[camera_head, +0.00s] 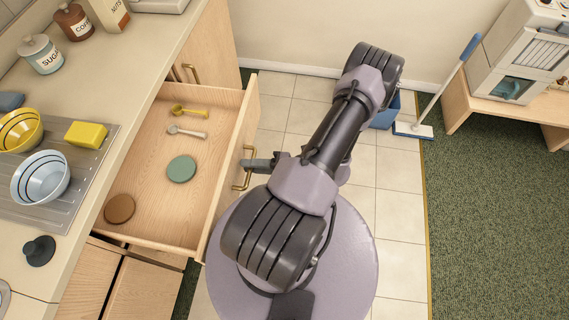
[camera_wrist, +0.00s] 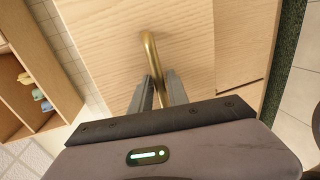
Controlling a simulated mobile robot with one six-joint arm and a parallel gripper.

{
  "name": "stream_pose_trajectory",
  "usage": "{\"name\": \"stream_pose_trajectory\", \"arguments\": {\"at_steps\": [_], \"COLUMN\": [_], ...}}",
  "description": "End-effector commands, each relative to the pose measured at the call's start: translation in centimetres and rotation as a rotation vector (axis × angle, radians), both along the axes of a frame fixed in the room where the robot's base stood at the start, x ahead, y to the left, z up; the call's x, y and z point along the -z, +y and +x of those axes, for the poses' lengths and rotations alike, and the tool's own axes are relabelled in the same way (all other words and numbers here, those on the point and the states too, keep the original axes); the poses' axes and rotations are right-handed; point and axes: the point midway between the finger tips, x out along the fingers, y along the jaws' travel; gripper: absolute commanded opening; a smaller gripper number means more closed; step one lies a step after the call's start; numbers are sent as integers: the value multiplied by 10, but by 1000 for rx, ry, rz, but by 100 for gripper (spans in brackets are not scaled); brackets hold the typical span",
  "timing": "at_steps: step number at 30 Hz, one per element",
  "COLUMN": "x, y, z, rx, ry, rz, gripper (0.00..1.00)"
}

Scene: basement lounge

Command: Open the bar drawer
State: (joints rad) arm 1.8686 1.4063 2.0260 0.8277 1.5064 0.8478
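The bar drawer (camera_head: 150,150) is pulled well out from the counter in the head view, and its inside shows. In it lie a yellow measuring spoon (camera_head: 188,111), a pale spoon (camera_head: 187,132), a green disc (camera_head: 181,168) and a brown disc (camera_head: 119,209). The brass drawer handle (camera_head: 239,186) is on the drawer's front. My gripper (camera_head: 249,163) is at this handle. In the wrist view the handle (camera_wrist: 150,45) runs between the two close fingers of my gripper (camera_wrist: 160,77), which look shut on it.
The counter (camera_head: 170,40) above holds canisters, bowls and a yellow sponge (camera_head: 86,134). Tiled floor (camera_head: 400,215) is clear at the right.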

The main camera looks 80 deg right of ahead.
Motion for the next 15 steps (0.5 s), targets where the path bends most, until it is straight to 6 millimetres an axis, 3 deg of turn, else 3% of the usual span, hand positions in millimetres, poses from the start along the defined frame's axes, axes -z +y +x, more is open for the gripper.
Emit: {"name": "stream_pose_trajectory", "arguments": {"at_steps": [5, 15], "x": [-9, -29], "y": [-4, -11], "z": [-31, -131], "rx": [7, 5], "ry": [1, 2], "rz": [-2, -3], "gripper": [21, 21]}}
